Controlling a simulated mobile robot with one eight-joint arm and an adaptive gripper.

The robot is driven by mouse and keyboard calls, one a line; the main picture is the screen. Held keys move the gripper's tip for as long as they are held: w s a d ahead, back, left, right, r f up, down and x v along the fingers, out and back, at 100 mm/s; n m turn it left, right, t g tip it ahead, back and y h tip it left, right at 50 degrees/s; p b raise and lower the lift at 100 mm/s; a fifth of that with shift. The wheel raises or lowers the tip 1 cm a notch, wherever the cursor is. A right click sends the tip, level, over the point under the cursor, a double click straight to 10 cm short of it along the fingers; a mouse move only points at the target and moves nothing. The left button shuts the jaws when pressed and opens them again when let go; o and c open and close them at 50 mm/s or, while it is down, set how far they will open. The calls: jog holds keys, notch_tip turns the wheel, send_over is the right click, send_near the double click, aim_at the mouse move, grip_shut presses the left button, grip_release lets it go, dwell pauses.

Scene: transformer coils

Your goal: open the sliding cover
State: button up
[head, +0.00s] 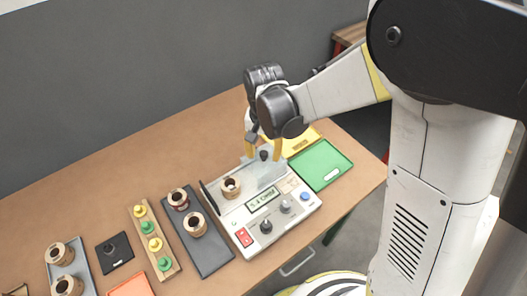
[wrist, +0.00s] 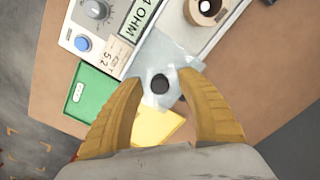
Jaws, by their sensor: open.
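The sliding cover (wrist: 146,66) is a clear, pale panel with a round black knob (wrist: 160,84). It lies at one end of the white tester (head: 257,226), and a copper coil (head: 231,187) sits uncovered on the tester beside it. My gripper (wrist: 163,112) is open, its two yellow fingers on either side of the knob in the wrist view, with gaps on both sides. In the head view my gripper (head: 262,148) is over the cover and the knob (head: 264,155) shows between the fingers. I cannot tell how far the fingertips are from the cover.
A green tray (head: 321,165) and a yellow tray (head: 304,142) lie beside the tester. A dark tray (head: 207,251) with coils and a wooden rack (head: 152,243) of yellow and green pieces stand to the left. Bare table lies behind the tester.

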notch_tip(320, 180, up, 12)
dwell(0.5)
jog(key=s+d+r+n+t, duration=0.2)
jog(key=s+d+r+t, duration=0.2)
jog(key=s+d+t, duration=0.3)
jog(key=s+d, duration=0.5)
jog(key=d, duration=0.2)
jog(key=shift+d+n, duration=0.3)
jog(key=shift+d, duration=0.1)
